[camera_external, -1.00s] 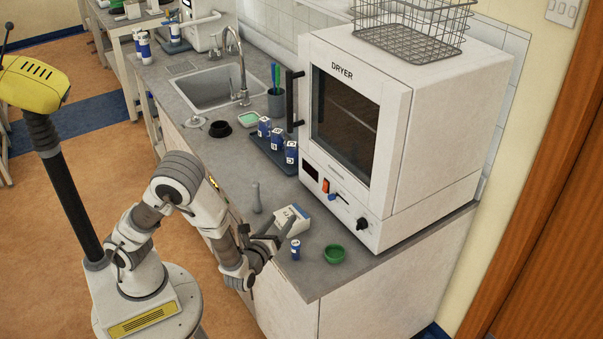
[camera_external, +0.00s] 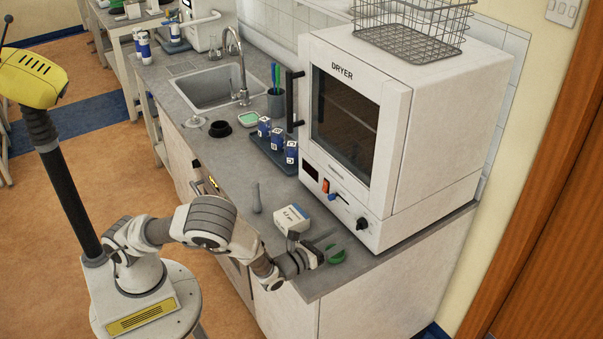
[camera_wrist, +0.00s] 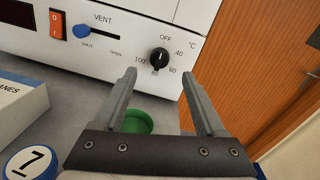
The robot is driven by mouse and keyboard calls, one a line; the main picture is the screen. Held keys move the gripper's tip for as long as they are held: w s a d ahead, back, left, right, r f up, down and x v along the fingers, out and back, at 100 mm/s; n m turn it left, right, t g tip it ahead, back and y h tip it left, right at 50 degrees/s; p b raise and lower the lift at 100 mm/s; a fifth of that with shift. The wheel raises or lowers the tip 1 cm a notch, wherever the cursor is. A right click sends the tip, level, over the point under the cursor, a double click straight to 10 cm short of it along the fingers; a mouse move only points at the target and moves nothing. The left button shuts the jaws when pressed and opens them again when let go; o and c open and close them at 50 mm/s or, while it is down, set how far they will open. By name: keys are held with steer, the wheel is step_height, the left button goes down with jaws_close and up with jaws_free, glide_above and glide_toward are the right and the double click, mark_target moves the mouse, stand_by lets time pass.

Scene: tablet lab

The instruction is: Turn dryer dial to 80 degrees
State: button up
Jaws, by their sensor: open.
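The white dryer (camera_external: 450,130) stands on the counter at the right. Its black dial (camera_external: 362,223) is low on the front panel, near the right edge. In the wrist view the dial (camera_wrist: 159,58) is surrounded by the marks OFF, 40, 60, 80 and 100. My gripper (camera_wrist: 160,76) is open and empty, pointing at the panel. The dial appears between and beyond its fingertips, apart from them. In the external view my gripper (camera_external: 330,240) is in front of the dryer's lower right.
A green bowl (camera_wrist: 136,122) lies below my fingers. The blue vent lever (camera_wrist: 82,31) and red switch (camera_wrist: 57,23) are left of the dial.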

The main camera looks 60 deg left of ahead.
mark_target(357, 226)
steer(key=w, duration=0.7)
steer(key=shift+a, duration=0.25)
steer(key=shift+s, duration=0.1)
jaws_close()
